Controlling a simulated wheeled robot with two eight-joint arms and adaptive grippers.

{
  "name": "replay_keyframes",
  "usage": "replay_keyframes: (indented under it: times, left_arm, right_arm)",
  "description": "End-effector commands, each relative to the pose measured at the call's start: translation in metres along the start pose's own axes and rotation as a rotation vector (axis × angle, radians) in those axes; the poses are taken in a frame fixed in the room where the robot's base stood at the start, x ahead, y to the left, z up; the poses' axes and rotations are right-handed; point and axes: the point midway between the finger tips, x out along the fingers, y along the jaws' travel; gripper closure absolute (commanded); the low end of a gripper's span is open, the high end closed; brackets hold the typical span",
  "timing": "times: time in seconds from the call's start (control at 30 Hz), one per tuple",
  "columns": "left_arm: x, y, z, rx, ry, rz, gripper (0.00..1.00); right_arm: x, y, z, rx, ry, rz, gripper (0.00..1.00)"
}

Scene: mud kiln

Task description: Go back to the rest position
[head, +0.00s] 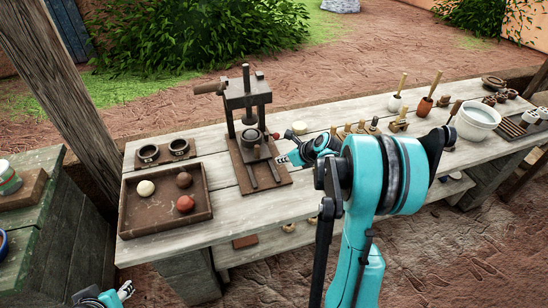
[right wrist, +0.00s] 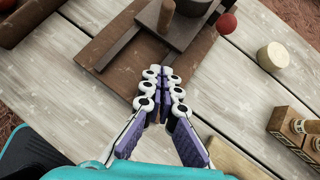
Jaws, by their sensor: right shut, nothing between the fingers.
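My right gripper (head: 284,159) is shut and empty. In the head view it is at the right side of the wooden press (head: 247,110) on the table, its arm covering part of the table behind it. In the right wrist view my right gripper (right wrist: 163,75) has its fingers together, over the front end of the press's brown baseboard (right wrist: 128,72). I cannot tell whether it touches the board. My left gripper (head: 122,291) is small at the bottom left edge of the head view, low beside the table; its opening is unclear.
A tray (head: 139,224) with three balls stands left of the press, two dark dishes (head: 148,153) behind it. Wooden stamps (head: 349,130) and a cream disc (head: 299,127) lie right of the press. A white bowl (head: 478,119) is at the far right.

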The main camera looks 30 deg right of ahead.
Motion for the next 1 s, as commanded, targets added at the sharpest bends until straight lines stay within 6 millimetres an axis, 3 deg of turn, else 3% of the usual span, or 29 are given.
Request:
replay_keyframes:
  times: [0.1, 0.37, 0.47, 0.53, 0.77, 1.0]
  left_arm:
    - [-0.005, 0.0, -0.003, 0.0, 0.0, 0.0, 0.6]
    - [-0.005, 0.0, -0.003, 0.0, 0.0, 0.0, 0.6]
    - [-0.005, 0.0, -0.003, 0.0, 0.0, 0.0, 0.6]
    - [-0.005, 0.0, -0.003, 0.0, 0.0, 0.0, 0.6]
    - [-0.005, 0.0, -0.003, 0.0, 0.0, 0.0, 0.6]
    - [-0.005, 0.0, -0.003, 0.0, 0.0, 0.0, 0.6]
  right_arm:
    - [-0.015, 0.0, 0.001, 0.0, 0.0, -0.001, 1.0]
    - [-0.02, 0.001, -0.001, -0.003, 0.001, 0.0, 1.0]
    - [-0.024, 0.01, 0.003, -0.066, 0.01, 0.001, 1.0]
    - [-0.031, 0.027, 0.009, -0.185, 0.026, 0.006, 1.0]
    - [-0.078, 0.122, 0.019, -0.958, 0.115, 0.044, 1.0]
    - [-0.133, 0.209, -0.006, -1.879, 0.183, 0.121, 1.0]
